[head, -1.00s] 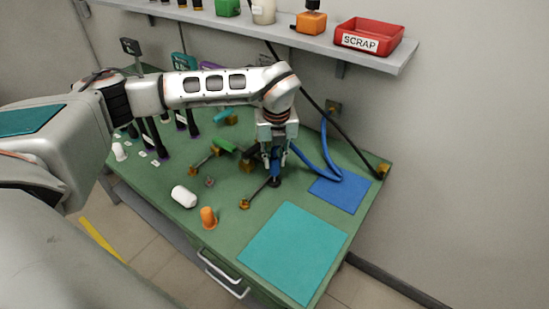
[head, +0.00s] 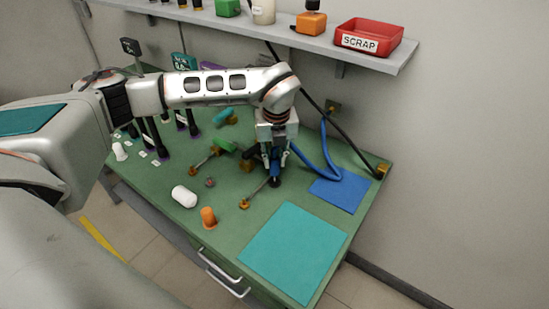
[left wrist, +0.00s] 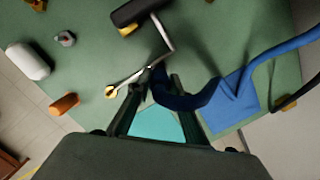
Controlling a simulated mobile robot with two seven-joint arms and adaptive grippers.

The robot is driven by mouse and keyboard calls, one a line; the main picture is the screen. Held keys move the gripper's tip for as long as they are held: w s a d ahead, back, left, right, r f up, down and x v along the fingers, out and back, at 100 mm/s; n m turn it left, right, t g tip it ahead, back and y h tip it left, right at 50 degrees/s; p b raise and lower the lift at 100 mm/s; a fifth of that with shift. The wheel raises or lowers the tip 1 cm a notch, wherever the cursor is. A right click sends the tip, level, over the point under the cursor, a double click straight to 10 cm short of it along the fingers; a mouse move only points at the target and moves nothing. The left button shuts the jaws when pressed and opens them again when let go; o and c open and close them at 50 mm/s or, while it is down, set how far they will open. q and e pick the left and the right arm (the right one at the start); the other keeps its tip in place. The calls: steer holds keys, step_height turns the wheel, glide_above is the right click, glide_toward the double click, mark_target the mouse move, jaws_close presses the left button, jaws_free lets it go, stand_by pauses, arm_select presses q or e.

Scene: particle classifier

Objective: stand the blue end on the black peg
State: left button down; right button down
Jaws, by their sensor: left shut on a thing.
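My left gripper (head: 275,164) points down over the green bench and is shut on the blue end (head: 275,171) of a blue hose. In the left wrist view the blue end (left wrist: 161,88) lies between the two fingers (left wrist: 159,78). The black peg (head: 275,183) shows only as a dark round part directly below the blue end. I cannot tell whether the blue end is around it or just above it. The hose (head: 330,158) loops right from the gripper over a blue mat. My right gripper is not in view.
A thin metal rod with a brass tip (head: 244,204) reaches toward the gripper. The blue mat (head: 343,194) and teal mat (head: 293,252) lie right and front. A shelf with a red scrap bin (head: 369,36) hangs behind.

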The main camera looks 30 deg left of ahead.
mark_target(274, 167)
arm_select(q)
steer(key=shift+f+b, duration=0.95)
steer(key=shift+f, duration=0.85)
steer(key=c, duration=1.7)
jaws_free()
steer(key=shift+r, duration=0.1)
steer(key=r, duration=0.4)
steer(key=s+r, duration=0.1)
steer(key=r, duration=0.3)
steer(key=d+r, duration=0.1)
steer(key=r, duration=0.2)
steer(key=shift+s+r, duration=0.2)
steer(key=shift+r, duration=0.2)
steer(key=shift+d, duration=0.1)
